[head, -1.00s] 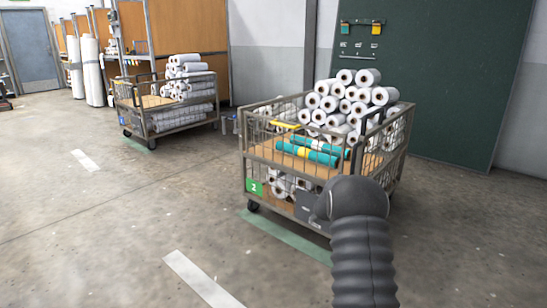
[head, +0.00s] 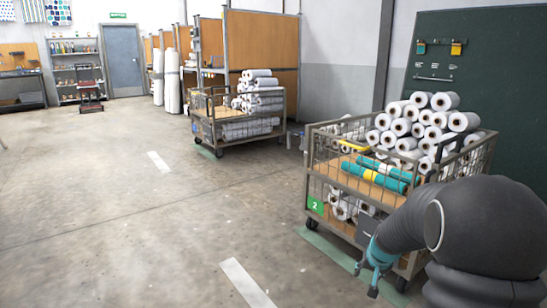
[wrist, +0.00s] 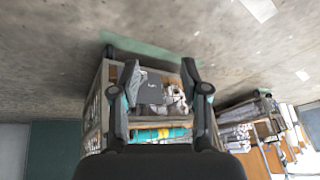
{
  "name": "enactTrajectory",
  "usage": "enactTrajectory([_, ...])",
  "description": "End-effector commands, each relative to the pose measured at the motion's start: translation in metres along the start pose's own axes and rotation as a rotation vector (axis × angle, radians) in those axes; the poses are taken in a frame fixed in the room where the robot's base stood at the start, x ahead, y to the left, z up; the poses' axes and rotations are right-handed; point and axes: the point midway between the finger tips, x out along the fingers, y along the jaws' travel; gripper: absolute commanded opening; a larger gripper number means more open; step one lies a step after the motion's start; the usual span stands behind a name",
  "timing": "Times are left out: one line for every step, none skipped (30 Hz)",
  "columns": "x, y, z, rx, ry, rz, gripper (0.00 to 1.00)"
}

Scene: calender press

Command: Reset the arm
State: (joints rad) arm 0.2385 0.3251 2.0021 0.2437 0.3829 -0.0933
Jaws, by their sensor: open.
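My gripper (head: 374,270) shows in the head view at the lower right, at the end of my dark arm, in front of the near wire cart (head: 348,180). In the wrist view my gripper (wrist: 160,78) is open, with its two fingers spread and nothing between them. The cart (wrist: 104,78) shows beyond the fingers, rotated in that view. The cart holds a pile of white rolls (head: 428,120) and teal rolls (head: 383,172) with a yellow band. My arm hides the cart's lower right part in the head view.
A second cart (head: 215,135) with white rolls stands farther back, left of the near one. A dark green board (head: 500,70) stands behind the near cart. Wooden partitions (head: 262,50) and a blue door (head: 122,62) are at the back. The floor (head: 110,220) at left is wide and clear.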

Motion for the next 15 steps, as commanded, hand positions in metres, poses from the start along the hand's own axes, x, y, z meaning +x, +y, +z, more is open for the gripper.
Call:
enactTrajectory([-0.020,-0.006,0.015,-0.015,-0.029,-0.004,0.45])
enactTrajectory([-0.030,-0.008,0.025,-0.025,-0.049,-0.004,0.45])
enactTrajectory([-0.043,-0.011,0.038,-0.037,-0.076,-0.004,0.45])
enactTrajectory([-0.053,-0.013,0.048,-0.046,-0.093,-0.003,0.45])
enactTrajectory([-0.063,-0.015,0.058,-0.055,-0.111,-0.002,0.45])
enactTrajectory([-0.075,-0.017,0.071,-0.067,-0.132,-0.001,0.45])
enactTrajectory([-0.085,-0.017,0.080,-0.076,-0.146,0.001,0.45])
enactTrajectory([-0.094,-0.018,0.089,-0.086,-0.161,0.004,0.45])
enactTrajectory([-0.106,-0.019,0.101,-0.097,-0.178,0.007,0.45])
enactTrajectory([-0.115,-0.020,0.110,-0.107,-0.189,0.009,0.45])
enactTrajectory([-0.124,-0.020,0.119,-0.116,-0.199,0.012,0.45])
enactTrajectory([-0.135,-0.020,0.130,-0.127,-0.210,0.016,0.45])
enactTrajectory([-0.143,-0.020,0.139,-0.137,-0.219,0.019,0.45])
enactTrajectory([-0.151,-0.020,0.147,-0.147,-0.224,0.022,0.45])
enactTrajectory([-0.161,-0.020,0.158,-0.159,-0.231,0.026,0.45])
